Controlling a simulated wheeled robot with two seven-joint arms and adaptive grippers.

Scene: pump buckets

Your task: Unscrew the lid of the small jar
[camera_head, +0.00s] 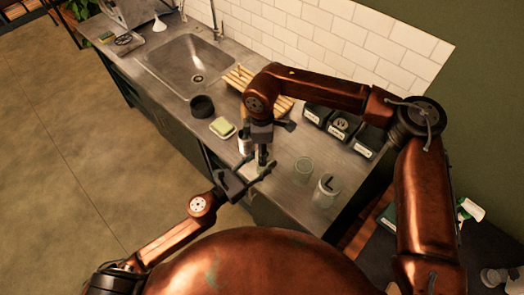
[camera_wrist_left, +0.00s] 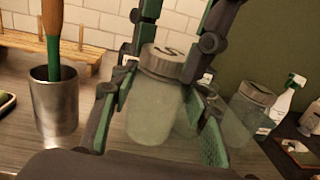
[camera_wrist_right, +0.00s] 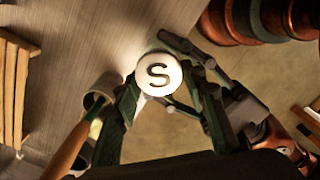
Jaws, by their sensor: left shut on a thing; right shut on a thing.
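The small jar (camera_wrist_left: 153,115) is frosted glass with a grey lid (camera_wrist_left: 166,61) marked S. In the left wrist view it stands upright between the fingers of my left gripper (camera_wrist_left: 158,128), which is shut on the jar body. The lid sits on the jar's top; whether it is loosened cannot be told. My right gripper (camera_head: 263,158) comes down from above, its fingers shut on the lid from both sides. The lid's S face (camera_wrist_right: 158,77) shows in the right wrist view. In the head view my grippers mostly hide the jar.
A larger jar (camera_head: 325,191) with a lid marked L and an open glass jar (camera_head: 303,167) stand to the right on the counter. A metal cup (camera_wrist_left: 55,103) holding a wooden-handled tool is close on the left. A sponge (camera_head: 222,127) and a dark bowl (camera_head: 202,106) lie further left.

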